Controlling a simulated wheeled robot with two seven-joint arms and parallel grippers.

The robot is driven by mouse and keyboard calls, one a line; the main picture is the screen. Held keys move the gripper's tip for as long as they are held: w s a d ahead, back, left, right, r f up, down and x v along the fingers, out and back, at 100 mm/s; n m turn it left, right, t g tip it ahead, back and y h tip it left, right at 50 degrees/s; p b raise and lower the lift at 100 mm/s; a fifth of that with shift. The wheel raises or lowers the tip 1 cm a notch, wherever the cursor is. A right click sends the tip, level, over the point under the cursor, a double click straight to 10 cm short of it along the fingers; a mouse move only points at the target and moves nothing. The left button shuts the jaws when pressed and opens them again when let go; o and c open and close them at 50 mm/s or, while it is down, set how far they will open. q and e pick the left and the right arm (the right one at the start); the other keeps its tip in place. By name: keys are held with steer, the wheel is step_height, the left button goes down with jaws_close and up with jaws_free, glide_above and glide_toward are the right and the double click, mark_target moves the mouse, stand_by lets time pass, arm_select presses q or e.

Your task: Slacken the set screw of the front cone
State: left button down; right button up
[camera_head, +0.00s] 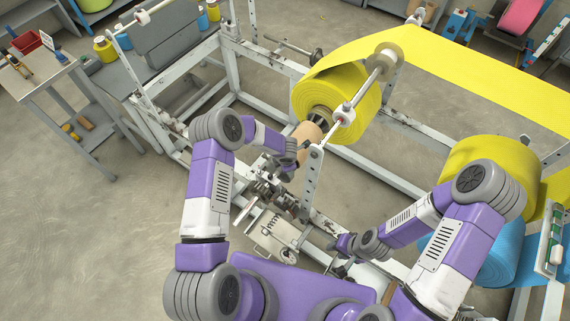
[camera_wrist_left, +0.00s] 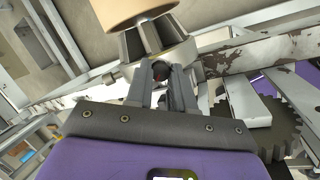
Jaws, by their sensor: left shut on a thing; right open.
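In the left wrist view a grey metal cone-like collar (camera_wrist_left: 155,48) sits against a tan core (camera_wrist_left: 125,10). My left gripper (camera_wrist_left: 162,82) is shut on this knob, one finger on each side. In the head view my left gripper (camera_head: 282,170) is small and partly hidden by its wrist, just below the tan core (camera_head: 306,136). The knob cannot be made out there. My right gripper (camera_head: 338,268) is open and empty, low over the frame, apart from the cone.
An upright post (camera_head: 313,175) stands right of my left gripper. A toothed gear (camera_wrist_left: 280,125) lies close by on the right in the wrist view. Open floor (camera_head: 150,215) lies left.

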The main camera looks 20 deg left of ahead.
arm_select(q)
steer(key=n+b, duration=0.2)
steer(key=n+t+y+b, duration=0.1)
steer(key=n+b, duration=0.1)
steer(key=n, duration=0.1)
steer(key=shift+s+d+f+b, duration=0.1)
steer(key=shift+f+b, duration=0.1)
steer(key=shift+b, duration=0.2)
steer(key=shift+r+n+y+b, duration=0.1)
steer(key=shift+n+y+b, duration=0.4)
steer(key=shift+n+b, duration=0.8)
steer(key=shift+n, duration=0.3)
steer(key=c, duration=1)
jaws_free()
steer(key=shift+r, duration=0.1)
step_height(320, 180, up, 10)
steer(key=p, duration=0.3)
